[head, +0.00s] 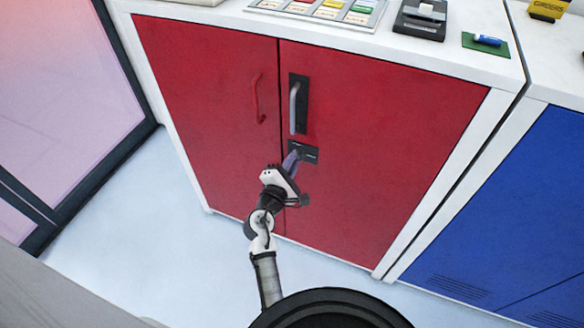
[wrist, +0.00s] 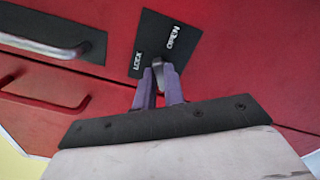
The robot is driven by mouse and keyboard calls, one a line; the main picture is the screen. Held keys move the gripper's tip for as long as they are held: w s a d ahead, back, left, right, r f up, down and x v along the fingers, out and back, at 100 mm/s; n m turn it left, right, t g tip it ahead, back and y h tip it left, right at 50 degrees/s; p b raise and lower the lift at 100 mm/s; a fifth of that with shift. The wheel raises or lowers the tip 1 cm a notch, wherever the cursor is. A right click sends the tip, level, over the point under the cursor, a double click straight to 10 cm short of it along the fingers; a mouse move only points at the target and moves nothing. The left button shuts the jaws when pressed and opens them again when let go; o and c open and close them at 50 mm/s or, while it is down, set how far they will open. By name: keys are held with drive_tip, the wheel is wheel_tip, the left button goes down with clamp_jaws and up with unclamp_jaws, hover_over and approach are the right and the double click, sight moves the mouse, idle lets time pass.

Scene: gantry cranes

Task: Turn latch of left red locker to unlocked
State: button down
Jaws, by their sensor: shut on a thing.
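The red locker (head: 215,110) has two doors under a white top. A dark latch plate (head: 312,148) sits on its right door near the seam, below the handle. In the wrist view the plate (wrist: 150,45) reads LOCK on one side and OPEN on the other. A small grey metal latch lever (wrist: 160,66) sits at the plate's edge, between the purple fingers of my gripper (wrist: 158,80). My gripper (head: 292,160) is shut on this lever in front of the door. The fingers partly hide the lever, so I cannot tell its exact angle.
A silver handle on a black plate (head: 298,103) stands just above the latch, with a red handle (head: 259,100) on the left door. A blue locker (head: 510,200) stands at the right. A glass-panelled frame (head: 70,90) is at the left. The pale floor (head: 130,215) is clear.

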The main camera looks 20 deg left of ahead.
drive_tip(key=shift+f+m+b, duration=0.1)
drive_tip(key=shift+m+b, duration=2.45)
drive_tip(key=shift+m, duration=0.55)
drive_tip(key=c, duration=1.5)
unclamp_jaws()
drive_tip(key=shift+s, duration=0.15)
